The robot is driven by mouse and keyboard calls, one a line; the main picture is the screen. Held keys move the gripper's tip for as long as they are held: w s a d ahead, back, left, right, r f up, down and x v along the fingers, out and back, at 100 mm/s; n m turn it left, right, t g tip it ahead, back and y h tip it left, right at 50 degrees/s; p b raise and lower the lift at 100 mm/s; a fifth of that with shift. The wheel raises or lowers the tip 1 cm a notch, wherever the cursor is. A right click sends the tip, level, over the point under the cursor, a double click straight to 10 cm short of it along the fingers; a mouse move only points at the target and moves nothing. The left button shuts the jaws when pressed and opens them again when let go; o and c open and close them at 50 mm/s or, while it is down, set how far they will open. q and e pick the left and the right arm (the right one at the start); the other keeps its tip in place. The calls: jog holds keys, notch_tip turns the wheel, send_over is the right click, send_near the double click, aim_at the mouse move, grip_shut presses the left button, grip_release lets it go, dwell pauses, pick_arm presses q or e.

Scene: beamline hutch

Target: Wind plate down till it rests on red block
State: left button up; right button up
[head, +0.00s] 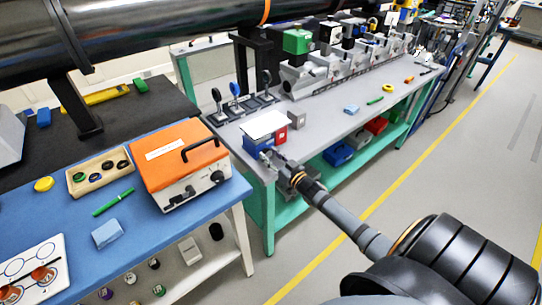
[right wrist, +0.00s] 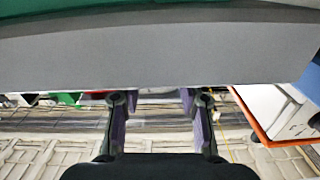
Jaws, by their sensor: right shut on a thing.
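The white plate (head: 265,124) sits level on top of a blue lifting stage (head: 255,145) near the front left corner of the grey bench. The red block (head: 282,134) stands at the plate's right edge, partly under it; I cannot tell whether a gap is left between them. My right gripper (head: 268,157) reaches the stage's front, low down, and is shut on a small part there, apparently its knob, mostly hidden by the fingers. In the right wrist view the two fingers (right wrist: 157,97) stand apart below the grey bench edge, and the held part cannot be made out. My left gripper is out of view.
A grey block (head: 297,119) stands just right of the red block. Several dark posts (head: 236,90) stand behind the plate. An orange instrument (head: 180,155) sits on the blue table to the left. A large dark pipe (head: 150,35) crosses overhead.

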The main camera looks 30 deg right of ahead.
jog(key=n+p, duration=0.1)
jog(key=n, duration=0.2)
jog(key=shift+a+f+n+p, duration=0.15)
jog(key=shift+n+p, duration=0.45)
jog(key=shift+n, duration=2.1)
jog(key=o, duration=1.2)
jog(key=shift+c, duration=0.2)
